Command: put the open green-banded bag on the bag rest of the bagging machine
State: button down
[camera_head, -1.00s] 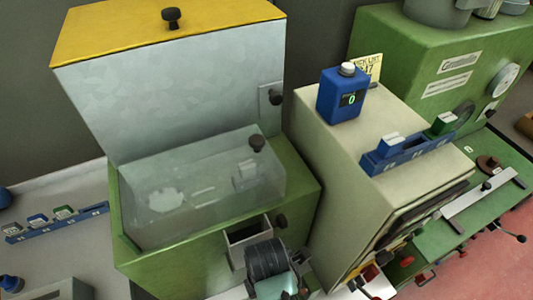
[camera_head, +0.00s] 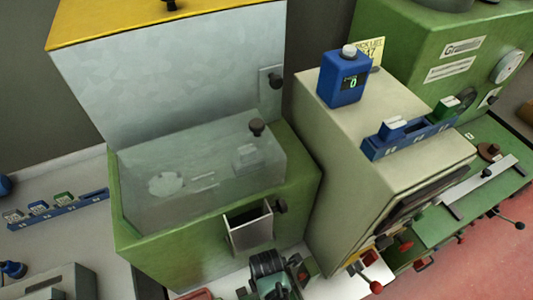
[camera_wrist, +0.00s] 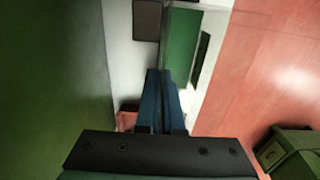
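I cannot make out an open green-banded bag in either view. A small white item with green (camera_head: 64,199) sits in the blue rack at the left, but I cannot tell what it is. The green machine (camera_head: 185,262) has a yellow lid, a clear cover and a front chute (camera_head: 250,230); I cannot tell which part is the bag rest. In the wrist view my gripper (camera_wrist: 158,75) has its two blue fingers side by side, with no visible gap and nothing seen between them. In the head view my dark wrist is low in front of the machine, its fingertips not distinguishable.
A cream machine (camera_head: 345,170) carries a blue counter box (camera_head: 341,80) and a blue rack (camera_head: 410,137). Behind it stands another green machine (camera_head: 440,70). The left blue rack (camera_head: 75,207) lies on the pale bench. Red floor (camera_head: 480,262) is open at lower right.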

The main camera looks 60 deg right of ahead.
jog(key=shift+f, duration=0.2)
jog(key=c, duration=1.1)
grip_release()
jog(key=shift+o, duration=0.2)
notch_tip(320, 180, up, 12)
jog(key=shift+r+p, duration=0.25)
jog(key=shift+p, duration=0.05)
